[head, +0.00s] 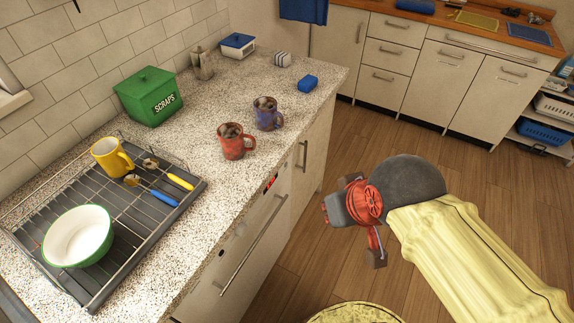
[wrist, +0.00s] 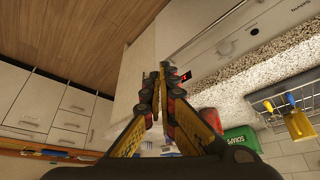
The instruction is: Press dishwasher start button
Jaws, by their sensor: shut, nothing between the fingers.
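The dishwasher (head: 240,268) is built in under the speckled counter, with a long bar handle on its pale front and a red-lit display (head: 270,183) near its top edge. In the wrist view, its control panel (wrist: 212,48) shows the display (wrist: 186,76), a round control (wrist: 226,47) and a small dark spot (wrist: 254,31). I cannot tell which is the start button. My gripper (head: 345,205) is in the air to the right of the dishwasher front, apart from it. In the wrist view, its fingers (wrist: 164,72) are together and empty, overlapping the view near the display.
The counter holds a red mug (head: 234,143), a blue mug (head: 267,115), a green scraps bin (head: 150,98) and a dish rack (head: 125,233) with a bowl and yellow mug. Cabinets (head: 400,65) stand at the back. Wooden floor (head: 345,150) is clear between them and the counter.

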